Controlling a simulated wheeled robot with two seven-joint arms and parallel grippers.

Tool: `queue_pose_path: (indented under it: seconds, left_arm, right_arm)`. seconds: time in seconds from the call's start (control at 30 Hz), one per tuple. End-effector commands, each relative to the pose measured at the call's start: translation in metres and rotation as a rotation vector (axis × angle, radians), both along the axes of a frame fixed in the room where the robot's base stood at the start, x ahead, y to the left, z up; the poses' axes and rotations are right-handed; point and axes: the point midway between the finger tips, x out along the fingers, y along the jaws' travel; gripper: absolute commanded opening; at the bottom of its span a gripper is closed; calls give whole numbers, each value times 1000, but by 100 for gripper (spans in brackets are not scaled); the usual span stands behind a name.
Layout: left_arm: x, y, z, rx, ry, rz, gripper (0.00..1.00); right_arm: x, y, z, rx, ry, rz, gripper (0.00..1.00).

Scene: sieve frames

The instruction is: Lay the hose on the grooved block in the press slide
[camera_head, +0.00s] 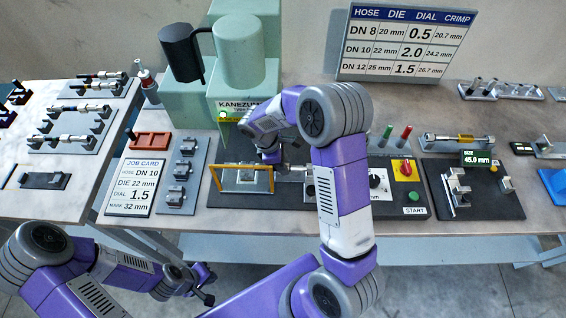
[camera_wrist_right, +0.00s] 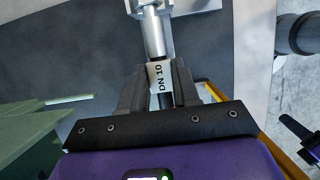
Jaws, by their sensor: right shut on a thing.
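In the right wrist view the hose's silver end fitting (camera_wrist_right: 153,35) points away from the fingers, towards a light metal part (camera_wrist_right: 198,5) at the top edge. I cannot tell if they touch. In the head view my right gripper (camera_head: 275,158) is by the press, just behind the orange-framed guard (camera_head: 241,180); my arm partly hides it and the hose. The grooved block cannot be made out clearly. My left gripper (camera_head: 205,285) is empty, low in front of the bench, fingers apart.
The green press (camera_head: 222,75) stands behind the guard. A control panel (camera_head: 400,185) and a gauge stand (camera_head: 458,187) are to the right. Hoses lie on racks (camera_head: 72,138) at far left.

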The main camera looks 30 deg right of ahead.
Motion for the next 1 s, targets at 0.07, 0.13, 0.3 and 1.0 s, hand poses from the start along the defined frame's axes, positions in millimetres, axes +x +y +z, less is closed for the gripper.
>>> queue_pose_path:
  seconds: [0.07, 0.13, 0.3, 1.0]
  left_arm:
    - [0, 0, -1, 0, 0, 0, 0]
    - [0, 0, -2, 0, 0, 0, 0]
    - [0, 0, -3, 0, 0, 0, 0]
    - [0, 0, 0, 0, 0, 0, 0]
  right_arm:
    - [0, 0, -1, 0, -1, 0, 0]
    - [0, 0, -2, 0, -1, 0, 0]
    - [0, 0, -4, 0, -1, 0, 37]
    - [7, 10, 29, 1, -5, 1, 60]
